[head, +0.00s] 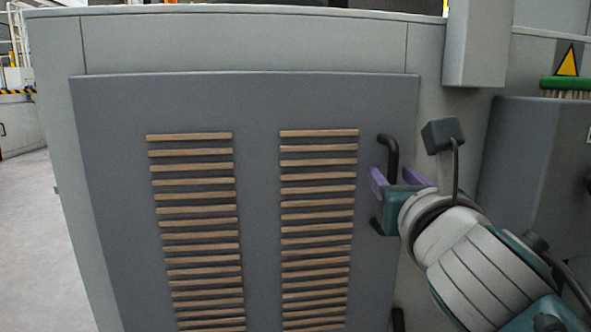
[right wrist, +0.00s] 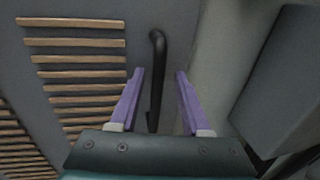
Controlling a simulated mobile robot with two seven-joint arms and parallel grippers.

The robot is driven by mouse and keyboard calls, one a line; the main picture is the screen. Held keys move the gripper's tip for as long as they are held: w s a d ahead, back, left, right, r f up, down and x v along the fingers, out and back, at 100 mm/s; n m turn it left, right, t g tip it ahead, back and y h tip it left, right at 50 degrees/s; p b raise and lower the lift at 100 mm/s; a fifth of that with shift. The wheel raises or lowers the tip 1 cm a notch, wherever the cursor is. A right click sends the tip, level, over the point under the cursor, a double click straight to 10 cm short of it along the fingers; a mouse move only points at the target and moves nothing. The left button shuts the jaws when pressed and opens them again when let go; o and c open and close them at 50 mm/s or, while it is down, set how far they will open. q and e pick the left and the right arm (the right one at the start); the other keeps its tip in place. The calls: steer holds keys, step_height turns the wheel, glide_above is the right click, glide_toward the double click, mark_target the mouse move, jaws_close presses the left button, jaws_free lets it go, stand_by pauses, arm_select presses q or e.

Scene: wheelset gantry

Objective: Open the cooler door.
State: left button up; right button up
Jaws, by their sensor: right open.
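The cooler door (head: 257,210) is a dark grey panel with two columns of tan louvre slats, and it sits flush in the lighter cabinet front. A black bar handle (head: 391,148) stands upright near its right edge. My right gripper (head: 397,180) is at the handle, with purple fingers. In the right wrist view the handle (right wrist: 156,70) shows between the two open fingers (right wrist: 158,72), with a gap on both sides; I cannot tell how deep it sits between them. The handle's lower part is partly hidden by my gripper in the head view. My left gripper is not in view.
The light grey cabinet (head: 50,120) frames the door. A dark grey box (head: 530,155) stands at the right, with a green brush (head: 566,84) on top. A grey post (head: 477,45) hangs above right. The floor (head: 38,230) at the left is clear.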

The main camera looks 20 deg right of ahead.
steer(key=shift+w+f, duration=0.1)
steer(key=shift+w, duration=0.15)
steer(key=shift+s+a, duration=0.1)
steer(key=shift+c, duration=0.8)
jaws_close()
stand_by(0.5)
